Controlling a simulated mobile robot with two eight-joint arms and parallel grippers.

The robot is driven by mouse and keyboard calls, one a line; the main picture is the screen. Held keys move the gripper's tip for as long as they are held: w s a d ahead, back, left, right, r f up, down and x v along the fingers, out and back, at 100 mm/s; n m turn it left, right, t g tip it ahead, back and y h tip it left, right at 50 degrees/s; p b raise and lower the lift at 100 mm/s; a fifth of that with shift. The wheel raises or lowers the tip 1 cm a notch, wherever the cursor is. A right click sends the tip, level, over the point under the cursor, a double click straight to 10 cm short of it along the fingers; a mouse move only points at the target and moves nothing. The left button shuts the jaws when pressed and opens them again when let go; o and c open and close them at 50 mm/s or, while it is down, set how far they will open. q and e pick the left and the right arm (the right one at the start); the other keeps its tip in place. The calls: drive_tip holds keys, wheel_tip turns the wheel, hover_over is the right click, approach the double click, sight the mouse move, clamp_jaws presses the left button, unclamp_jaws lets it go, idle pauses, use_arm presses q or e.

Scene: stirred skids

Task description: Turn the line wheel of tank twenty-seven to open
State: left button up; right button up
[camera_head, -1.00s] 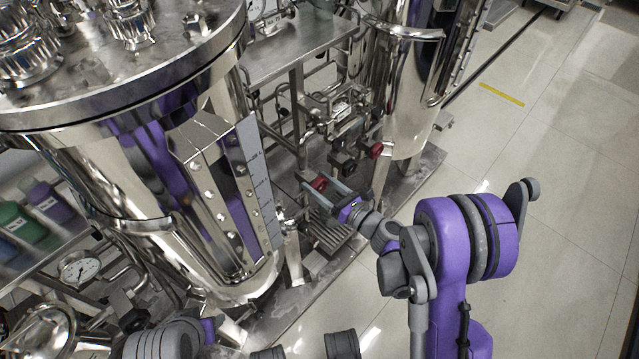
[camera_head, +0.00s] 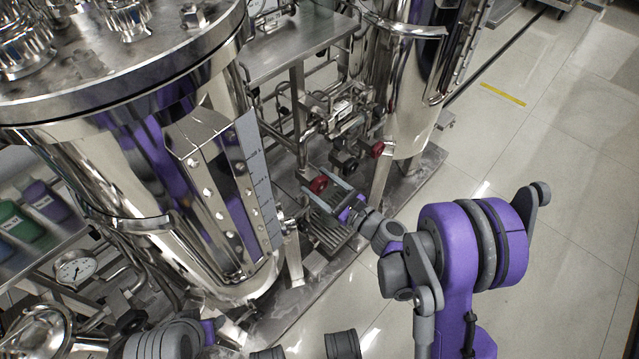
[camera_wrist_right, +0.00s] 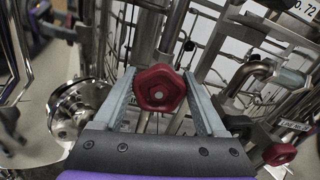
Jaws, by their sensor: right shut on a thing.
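A small red line wheel (camera_head: 318,185) sits on the low pipework between two steel tanks. My right gripper (camera_head: 327,190) reaches it from the right and is shut on it. In the right wrist view the faceted red wheel (camera_wrist_right: 160,88) sits between the two grey fingers of my right gripper (camera_wrist_right: 160,92). The wheel's stem behind it is mostly hidden. I cannot read a tank number twenty-seven in these views. My left gripper is not in view.
A second red wheel (camera_head: 376,150) stands near the far tank (camera_head: 405,90); a red knob (camera_wrist_right: 279,154) also shows at lower right in the wrist view. The large near tank (camera_head: 130,200) fills the left. Pipes crowd the gripper. The floor (camera_head: 560,200) at right is clear.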

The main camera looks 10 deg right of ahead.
drive_tip(key=n, duration=0.2)
drive_tip(key=n+b, duration=0.1)
drive_tip(key=n, duration=0.2)
drive_tip(key=shift+s+a+f+n, duration=0.15)
drive_tip(key=shift+n, duration=0.15)
drive_tip(key=n, duration=0.5)
drive_tip(key=shift+a+f+n+b, duration=0.1)
drive_tip(key=shift+n+b, duration=0.2)
drive_tip(key=shift+b, duration=0.05)
drive_tip(key=o, duration=1.3)
drive_tip(key=shift+s, duration=0.1)
drive_tip(key=v, duration=1)
drive_tip(key=shift+s+d+p, duration=0.25)
drive_tip(key=shift+s+p, duration=0.05)
drive_tip(key=shift+p, duration=0.1)
